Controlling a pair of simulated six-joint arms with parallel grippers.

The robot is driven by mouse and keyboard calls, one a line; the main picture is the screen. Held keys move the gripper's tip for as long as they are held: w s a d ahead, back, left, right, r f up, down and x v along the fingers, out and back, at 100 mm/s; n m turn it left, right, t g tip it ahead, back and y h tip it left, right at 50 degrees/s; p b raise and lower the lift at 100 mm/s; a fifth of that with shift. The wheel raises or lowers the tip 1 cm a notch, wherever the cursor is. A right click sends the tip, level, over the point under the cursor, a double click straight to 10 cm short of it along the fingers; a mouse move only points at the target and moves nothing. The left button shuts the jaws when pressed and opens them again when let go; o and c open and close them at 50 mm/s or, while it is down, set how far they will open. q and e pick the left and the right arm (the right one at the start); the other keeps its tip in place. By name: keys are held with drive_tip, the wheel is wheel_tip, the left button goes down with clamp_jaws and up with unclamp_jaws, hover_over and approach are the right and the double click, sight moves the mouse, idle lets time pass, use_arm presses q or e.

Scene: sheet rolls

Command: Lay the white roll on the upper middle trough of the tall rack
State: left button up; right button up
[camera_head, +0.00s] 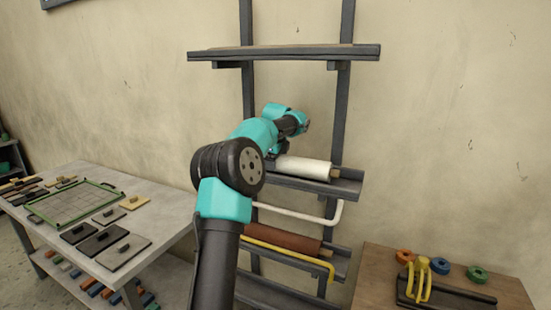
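The white roll (305,167) lies at the middle trough (340,187) of the tall rack (345,120), with a brown core end showing at its right. I cannot tell whether it rests in the trough or hangs just above it. One arm of mine, which I take to be the left, rises from the bottom edge and reaches to the roll's left part. Its gripper (275,152) is at the roll's left part, mostly hidden behind my own wrist and links, so its fingers are unclear. My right gripper is not in view.
A brown roll (285,240) lies in the lower trough behind a yellow bar (270,247). A white bar (310,216) sits below the middle trough. A top shelf (285,52) is above. A left table (150,222) holds plates and a green frame; a right wooden table (375,270) holds coloured rings.

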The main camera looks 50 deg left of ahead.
use_arm(q)
drive_tip(key=shift+o, duration=1)
drive_tip(key=shift+r, duration=0.1)
drive_tip(key=shift+r, duration=0.2)
drive_tip(key=v, duration=1.2)
drive_tip(key=shift+w+d, duration=0.1)
